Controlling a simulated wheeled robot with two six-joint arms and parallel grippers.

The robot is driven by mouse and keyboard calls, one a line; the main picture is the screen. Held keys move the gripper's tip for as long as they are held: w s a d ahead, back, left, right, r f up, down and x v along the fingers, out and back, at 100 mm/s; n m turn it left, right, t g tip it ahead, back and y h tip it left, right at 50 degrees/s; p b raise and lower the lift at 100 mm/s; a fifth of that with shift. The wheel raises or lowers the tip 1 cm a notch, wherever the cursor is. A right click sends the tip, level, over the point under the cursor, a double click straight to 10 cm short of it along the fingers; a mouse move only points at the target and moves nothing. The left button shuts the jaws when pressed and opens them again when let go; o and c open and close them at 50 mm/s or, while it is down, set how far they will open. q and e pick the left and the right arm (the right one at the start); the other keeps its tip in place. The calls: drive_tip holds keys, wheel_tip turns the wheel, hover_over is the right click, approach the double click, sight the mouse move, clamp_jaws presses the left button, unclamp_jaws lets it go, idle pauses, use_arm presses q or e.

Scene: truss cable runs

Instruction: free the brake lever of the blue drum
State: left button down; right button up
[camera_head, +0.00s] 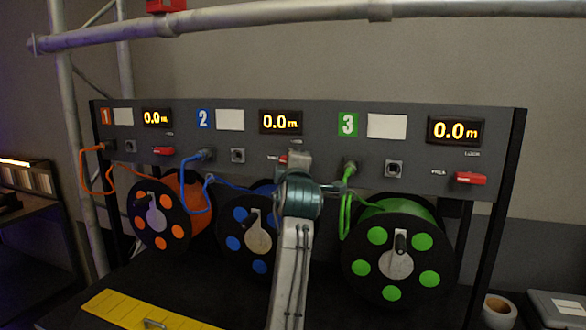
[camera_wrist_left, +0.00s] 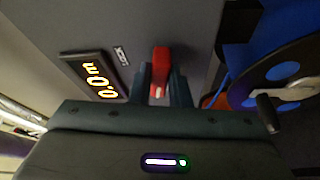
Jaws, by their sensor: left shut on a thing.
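The blue drum (camera_head: 236,243) hangs under the panel number 2, partly hidden by my left arm. The blue drum also shows in the left wrist view (camera_wrist_left: 283,71). My right gripper is in neither view.
The orange drum (camera_head: 167,222) with its red lever (camera_head: 163,151) is on the left. The green drum (camera_head: 398,250) with its red lever (camera_head: 470,178) is on the right. A blue cable (camera_head: 184,185) hangs left of my arm, a green one (camera_head: 346,205) right. A yellow plate (camera_head: 130,313) lies below.

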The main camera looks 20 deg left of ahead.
use_arm(q)
drive_tip(key=shift+n+g, duration=0.4)
drive_tip(key=shift+n, duration=0.6)
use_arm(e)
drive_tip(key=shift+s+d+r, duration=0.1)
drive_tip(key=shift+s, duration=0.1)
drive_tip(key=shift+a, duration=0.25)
